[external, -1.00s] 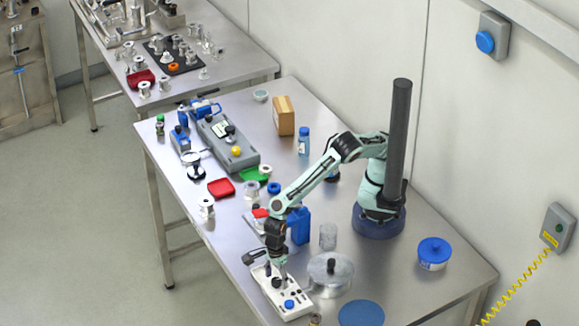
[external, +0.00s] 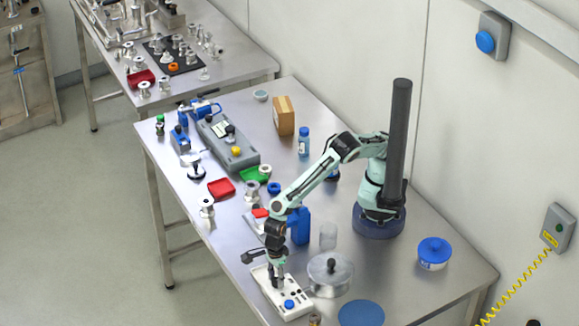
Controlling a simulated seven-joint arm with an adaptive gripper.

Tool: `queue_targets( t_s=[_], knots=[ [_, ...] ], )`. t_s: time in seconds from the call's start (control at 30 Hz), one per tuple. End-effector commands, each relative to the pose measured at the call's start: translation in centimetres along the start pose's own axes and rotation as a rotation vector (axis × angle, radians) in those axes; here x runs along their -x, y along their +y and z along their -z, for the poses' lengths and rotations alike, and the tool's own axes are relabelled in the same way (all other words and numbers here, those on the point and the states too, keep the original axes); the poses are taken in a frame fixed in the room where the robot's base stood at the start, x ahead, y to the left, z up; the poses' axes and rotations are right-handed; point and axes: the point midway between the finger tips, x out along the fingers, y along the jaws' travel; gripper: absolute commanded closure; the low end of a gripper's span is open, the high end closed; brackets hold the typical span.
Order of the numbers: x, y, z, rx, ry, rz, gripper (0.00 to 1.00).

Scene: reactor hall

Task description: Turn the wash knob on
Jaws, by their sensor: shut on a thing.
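A white control panel (external: 298,307) lies on the near end of the steel table, with a blue round knob or button (external: 289,304) at its lower part and smaller dark marks beside it. My gripper (external: 277,284) points straight down over the upper middle of this panel. Its fingers are shut on a small dark knob on the panel, which they mostly hide. I cannot read labels on the panel or make out the knob's angle.
A metal pot with a black-knobbed lid (external: 330,273) stands close right of the panel. A blue bottle (external: 299,226) and a clear beaker (external: 328,236) stand behind. A blue disc (external: 361,313) lies to the right. Red (external: 221,188) and green trays (external: 255,174) lie farther back.

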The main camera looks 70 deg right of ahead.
Motion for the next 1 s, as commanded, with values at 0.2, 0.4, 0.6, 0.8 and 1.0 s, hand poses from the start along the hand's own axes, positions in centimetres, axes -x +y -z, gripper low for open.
queue_targets(
  t_s=[0.2,0.4,0.6,0.8,1.0],
  knots=[
    [-0.05,0.02,0.02,-0.16,0.0,-0.001,1.0],
    [-0.08,0.02,0.06,-0.348,0.002,-0.001,1.0],
    [-0.08,0.0,0.05,-0.54,0.002,-0.001,1.0],
    [-0.07,-0.01,0.04,-0.73,0.001,-0.002,1.0],
    [-0.08,-0.03,0.04,-0.92,0.001,-0.001,1.0]
  ],
)
